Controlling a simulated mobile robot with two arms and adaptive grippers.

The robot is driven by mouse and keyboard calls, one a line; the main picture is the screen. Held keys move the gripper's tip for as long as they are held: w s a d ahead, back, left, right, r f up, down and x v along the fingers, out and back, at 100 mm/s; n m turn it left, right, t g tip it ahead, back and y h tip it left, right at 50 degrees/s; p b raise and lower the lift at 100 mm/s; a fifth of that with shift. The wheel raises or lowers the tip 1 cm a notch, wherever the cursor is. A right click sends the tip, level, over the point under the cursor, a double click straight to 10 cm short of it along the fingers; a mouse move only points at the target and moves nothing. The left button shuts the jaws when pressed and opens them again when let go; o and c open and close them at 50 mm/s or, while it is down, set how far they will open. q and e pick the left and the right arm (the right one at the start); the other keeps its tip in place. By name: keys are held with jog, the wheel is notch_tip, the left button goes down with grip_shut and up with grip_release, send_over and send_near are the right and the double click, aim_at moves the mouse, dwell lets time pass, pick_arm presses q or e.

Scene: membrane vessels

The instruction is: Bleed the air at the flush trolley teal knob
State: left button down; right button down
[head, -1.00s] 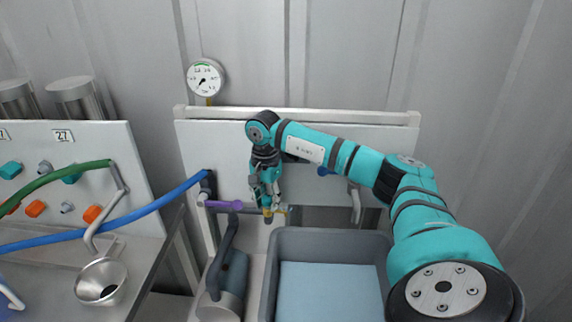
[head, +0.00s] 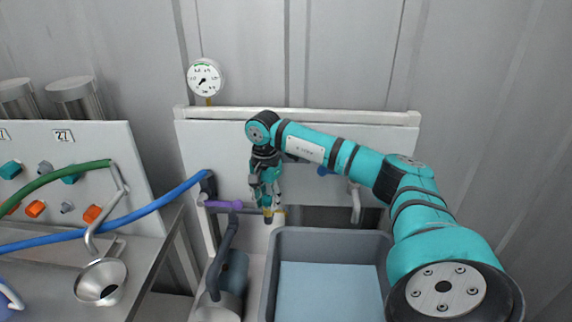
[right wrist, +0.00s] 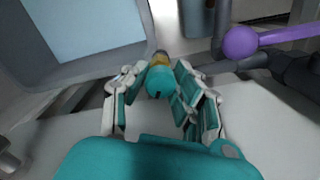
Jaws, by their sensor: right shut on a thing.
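The teal knob (right wrist: 160,82) shows in the right wrist view as a rounded teal cap with a dark slot, above a yellow-brown fitting (right wrist: 160,58). My right gripper (right wrist: 162,88) has its fingers on both sides of the knob and is shut on it. In the head view my right gripper (head: 267,207) points down in front of the white panel (head: 230,150), just left of the grey tub. Its fingers hide most of the knob there. My left gripper is not in view.
A purple-handled lever (head: 222,205) sits close to the left of the gripper. A grey tub (head: 330,238) with pale blue contents stands at right. A round gauge (head: 205,77) rises behind the panel. Blue (head: 150,208) and green (head: 60,173) hoses and a metal funnel (head: 102,280) are at left.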

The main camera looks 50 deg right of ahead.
jog(key=shift+r, duration=0.15)
jog(key=shift+r+m+p, duration=0.1)
jog(key=shift+m+p, duration=0.2)
jog(key=shift+m, duration=0.3)
jog(key=m+p, duration=0.1)
jog(key=m, duration=0.2)
jog(key=shift+m+p, duration=0.4)
jog(key=shift+m, duration=0.6)
jog(key=m, duration=0.2)
jog(key=shift+m+p, duration=0.3)
jog(key=shift+p, duration=0.05)
jog(key=shift+m+p, duration=0.5)
jog(key=shift+m, duration=1.6)
jog(key=c, duration=1)
grip_release()
jog(key=shift+f, duration=0.25)
jog(key=shift+o, duration=0.2)
